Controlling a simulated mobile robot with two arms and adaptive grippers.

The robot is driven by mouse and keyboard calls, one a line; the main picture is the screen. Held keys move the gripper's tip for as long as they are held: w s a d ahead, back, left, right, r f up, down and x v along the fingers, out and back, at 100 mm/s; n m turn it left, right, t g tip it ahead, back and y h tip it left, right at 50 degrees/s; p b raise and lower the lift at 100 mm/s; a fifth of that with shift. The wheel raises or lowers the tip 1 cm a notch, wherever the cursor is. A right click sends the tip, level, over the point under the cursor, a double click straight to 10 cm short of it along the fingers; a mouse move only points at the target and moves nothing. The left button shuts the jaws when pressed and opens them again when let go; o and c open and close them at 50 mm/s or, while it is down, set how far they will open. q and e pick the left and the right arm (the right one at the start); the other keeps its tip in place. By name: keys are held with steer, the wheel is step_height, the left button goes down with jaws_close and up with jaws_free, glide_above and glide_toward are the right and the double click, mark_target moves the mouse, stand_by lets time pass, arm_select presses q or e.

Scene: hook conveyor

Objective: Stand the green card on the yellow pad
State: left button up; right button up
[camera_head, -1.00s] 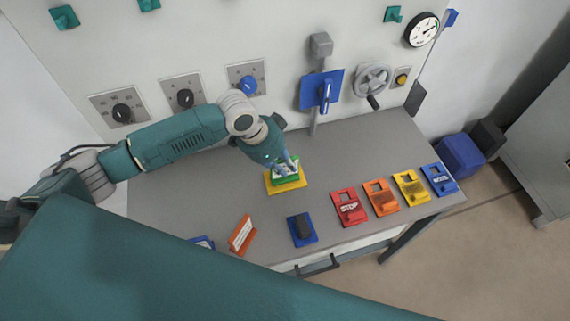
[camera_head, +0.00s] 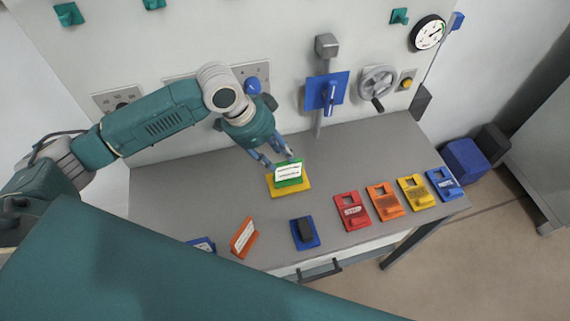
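The green card (camera_head: 289,174), with a white printed face, stands on the yellow pad (camera_head: 291,189) near the middle of the grey table. It looks upright with a slight backward lean. My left gripper (camera_head: 277,159) is just behind and above the card, with its fingers spread apart. The fingers look clear of the card, though one tip is close to its upper edge. My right gripper is not in view.
On the table (camera_head: 180,201) are an orange card (camera_head: 244,237), a blue block with a black top (camera_head: 304,232) and a row of red (camera_head: 351,211), orange, yellow and blue tags. A panel with knobs, a blue lever (camera_head: 328,94) and a handwheel (camera_head: 377,84) stands behind.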

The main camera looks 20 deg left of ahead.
arm_select(q)
steer(key=shift+v, duration=2.15)
